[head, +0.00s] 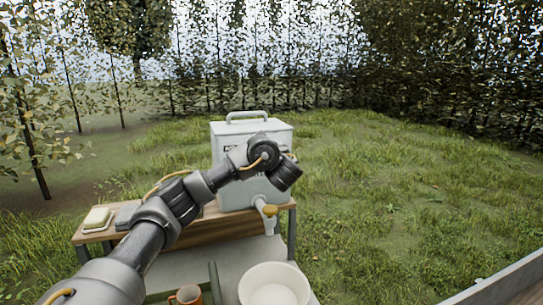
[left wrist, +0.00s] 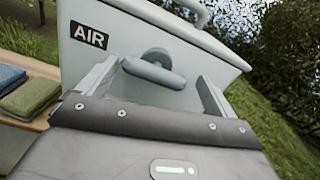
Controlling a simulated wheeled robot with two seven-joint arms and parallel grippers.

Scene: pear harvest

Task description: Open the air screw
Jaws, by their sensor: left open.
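The air screw (left wrist: 152,70) shows in the left wrist view as a grey-blue bar knob on a short round stem. It sits on the face of a pale container (head: 240,194), right of its black "AIR" label (left wrist: 89,35). My left gripper (left wrist: 156,88) is open, with one finger on each side of the knob and visible gaps to it. Whether the fingertips reach the container's face cannot be told. In the head view my left wrist covers part of the container, the screw and the fingers. My right gripper is not in view.
A spigot with an orange tap (head: 269,210) juts from the container's lower front. The container stands on a wooden shelf (head: 188,234) with a pale yellow block (head: 97,218). Folded blue (left wrist: 10,77) and green (left wrist: 30,97) cloths lie left.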

